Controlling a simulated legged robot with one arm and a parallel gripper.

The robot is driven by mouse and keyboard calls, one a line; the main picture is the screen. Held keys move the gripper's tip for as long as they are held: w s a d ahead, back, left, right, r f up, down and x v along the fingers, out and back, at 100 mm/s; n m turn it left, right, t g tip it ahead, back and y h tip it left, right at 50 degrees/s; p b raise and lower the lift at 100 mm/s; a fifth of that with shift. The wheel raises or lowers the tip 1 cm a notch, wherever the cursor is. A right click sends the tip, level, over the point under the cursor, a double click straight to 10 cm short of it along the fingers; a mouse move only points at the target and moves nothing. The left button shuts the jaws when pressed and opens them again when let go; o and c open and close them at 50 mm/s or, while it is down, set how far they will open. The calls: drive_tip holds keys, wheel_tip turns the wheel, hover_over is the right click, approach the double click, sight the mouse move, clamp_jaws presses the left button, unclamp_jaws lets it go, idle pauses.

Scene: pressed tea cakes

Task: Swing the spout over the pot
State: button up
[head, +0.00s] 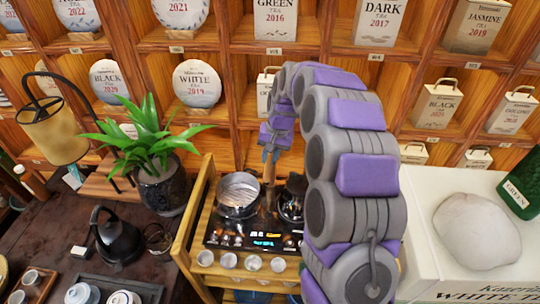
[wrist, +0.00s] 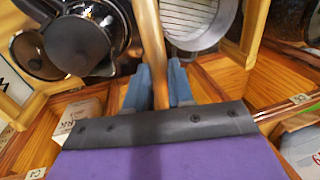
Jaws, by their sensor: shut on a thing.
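A long, light wooden bar (head: 269,172), which looks like the spout, runs between a silver pot and a black kettle. My gripper (head: 270,153) is shut on its back end. In the wrist view, the blue fingers (wrist: 158,88) sit on either side of the wooden bar (wrist: 150,40). The open silver pot (head: 238,190) stands on the black stove (head: 222,236), left of the bar. It also shows right of the bar in the wrist view (wrist: 198,38). The bar passes beside the pot; its far end is unclear.
The black kettle (head: 290,205) stands close on the bar's right, partly behind my arm. Several small cups (head: 228,260) line the stove's front. A potted plant (head: 160,185) stands left, a white box (head: 420,210) right. Shelves of tea cakes (head: 195,84) rise behind.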

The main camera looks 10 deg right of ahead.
clamp_jaws()
drive_tip(key=shift+a, duration=0.1)
drive_tip(key=shift+a+r+m+p, duration=0.1)
drive_tip(key=shift+a+m+p, duration=0.25)
drive_tip(key=shift+m+p, duration=0.5)
drive_tip(key=shift+w+a+m+t+h+p, duration=0.2)
drive_tip(key=shift+w+a+m+p, duration=0.45)
drive_tip(key=shift+m+p, duration=0.7)
drive_tip(key=shift+w+a+m+t+h+p, duration=0.2)
drive_tip(key=shift+w+a+m+p, duration=0.45)
drive_tip(key=shift+m+p, duration=0.65)
drive_tip(key=shift+w+a+m+t+h+p, duration=0.1)
drive_tip(key=shift+w+a+m+t+p, duration=0.2)
drive_tip(key=shift+w+a+m+p, duration=0.95)
drive_tip(key=shift+s+d+n+p, duration=0.25)
drive_tip(key=shift+s+d+p, duration=0.25)
drive_tip(key=shift+s, duration=0.2)
